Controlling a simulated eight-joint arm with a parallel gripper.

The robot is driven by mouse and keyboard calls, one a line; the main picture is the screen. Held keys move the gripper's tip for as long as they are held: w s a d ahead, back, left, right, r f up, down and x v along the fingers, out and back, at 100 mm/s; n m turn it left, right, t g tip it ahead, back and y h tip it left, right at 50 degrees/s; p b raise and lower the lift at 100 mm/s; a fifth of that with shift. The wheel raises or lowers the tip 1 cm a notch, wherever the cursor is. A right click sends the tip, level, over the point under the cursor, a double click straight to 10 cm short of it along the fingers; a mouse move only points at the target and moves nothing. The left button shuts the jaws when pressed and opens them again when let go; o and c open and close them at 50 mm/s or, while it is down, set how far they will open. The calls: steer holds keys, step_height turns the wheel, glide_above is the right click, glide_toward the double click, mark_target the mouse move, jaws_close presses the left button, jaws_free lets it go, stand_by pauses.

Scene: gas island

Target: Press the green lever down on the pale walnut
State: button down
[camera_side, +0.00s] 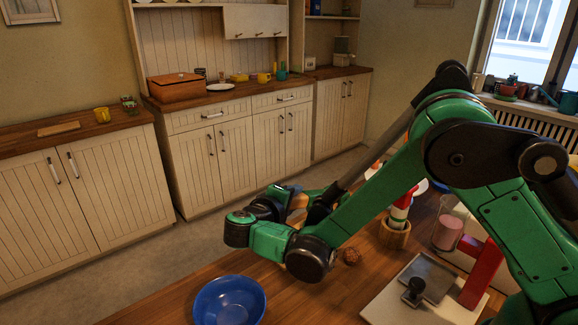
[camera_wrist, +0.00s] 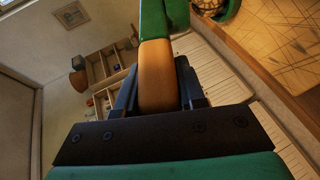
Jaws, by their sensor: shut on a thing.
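My gripper (camera_wrist: 158,88) is shut on an orange-brown wooden grip (camera_wrist: 157,72). A green bar, apparently the green lever (camera_wrist: 153,18), runs on from this grip to the top of the wrist view. In the side view my gripper (camera_side: 299,201) is above the table's far edge, largely hidden by my arm, with a bit of the orange grip showing. A brown walnut (camera_side: 351,256) lies on the table below my arm. I cannot tell whether it is the pale one, and no clearly pale walnut shows. A round, green-rimmed thing (camera_wrist: 226,9) is cut off at the wrist view's top edge.
A blue bowl (camera_side: 229,302) stands at the table's front. A pale board with a black knob (camera_side: 413,291) and a red post (camera_side: 480,272) stand at right. A wooden cup (camera_side: 395,234) holds a red, white and green thing. Cabinets (camera_side: 233,155) line the back wall.

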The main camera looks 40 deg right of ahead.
steer(key=shift+d, duration=0.1)
steer(key=c, duration=0.5)
jaws_free()
steer(key=v, duration=0.5)
steer(key=shift+s+a+r, duration=0.1)
steer(key=shift+a+r, duration=0.05)
steer(key=shift+a, duration=0.1)
